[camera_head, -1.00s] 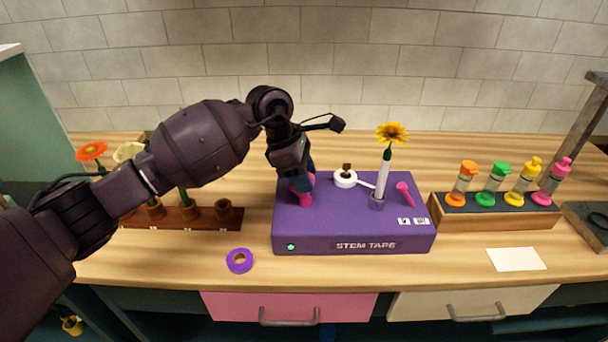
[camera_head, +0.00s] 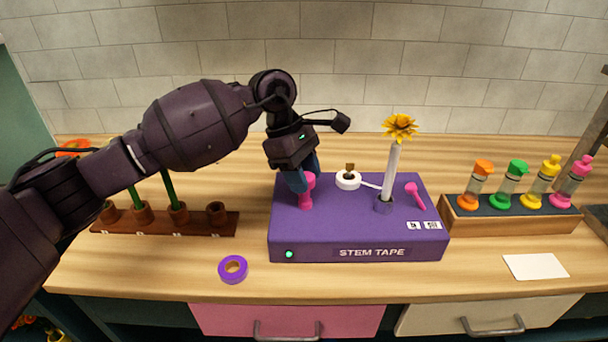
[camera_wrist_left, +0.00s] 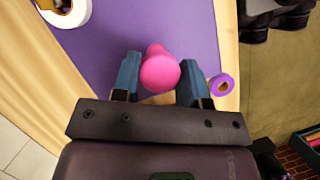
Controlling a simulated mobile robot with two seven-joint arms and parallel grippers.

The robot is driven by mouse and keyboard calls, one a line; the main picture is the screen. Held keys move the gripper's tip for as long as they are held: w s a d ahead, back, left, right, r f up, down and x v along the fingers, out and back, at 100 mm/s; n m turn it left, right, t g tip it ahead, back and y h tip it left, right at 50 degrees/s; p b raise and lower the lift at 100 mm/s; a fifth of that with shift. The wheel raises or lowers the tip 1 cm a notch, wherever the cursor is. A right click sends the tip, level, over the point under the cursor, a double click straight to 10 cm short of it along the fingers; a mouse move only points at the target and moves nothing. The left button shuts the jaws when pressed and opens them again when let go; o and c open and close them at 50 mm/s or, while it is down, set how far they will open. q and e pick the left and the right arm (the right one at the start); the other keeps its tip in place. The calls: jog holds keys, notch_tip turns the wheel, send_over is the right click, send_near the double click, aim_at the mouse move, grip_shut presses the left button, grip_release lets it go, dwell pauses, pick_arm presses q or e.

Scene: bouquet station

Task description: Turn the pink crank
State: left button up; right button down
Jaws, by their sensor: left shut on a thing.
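The pink crank (camera_head: 306,197) stands on the left part of the purple stem tape box (camera_head: 347,249). My left gripper (camera_head: 303,178) reaches down over it and is shut on its knob. In the left wrist view the pink knob (camera_wrist_left: 160,74) sits between the two blue fingers of my left gripper (camera_wrist_left: 159,66). A yellow flower (camera_head: 400,127) stands upright in a holder on the box, its stem covered in white tape up to near the head. A white tape roll (camera_head: 348,181) lies beside it, with a strip running to the stem. My right gripper is not in view.
A smaller pink lever (camera_head: 413,194) is on the box's right side. A purple tape ring (camera_head: 233,269) lies in front left. A brown rack (camera_head: 187,225) with stems is at left; a wooden rack (camera_head: 515,222) of coloured bottles and a white card (camera_head: 536,266) are at right.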

pick_arm(q)
jog(key=o, duration=0.9)
jog(key=shift+r, duration=0.1)
jog(key=v, duration=1)
jog(key=shift+r, duration=0.3)
jog(key=shift+a, duration=0.1)
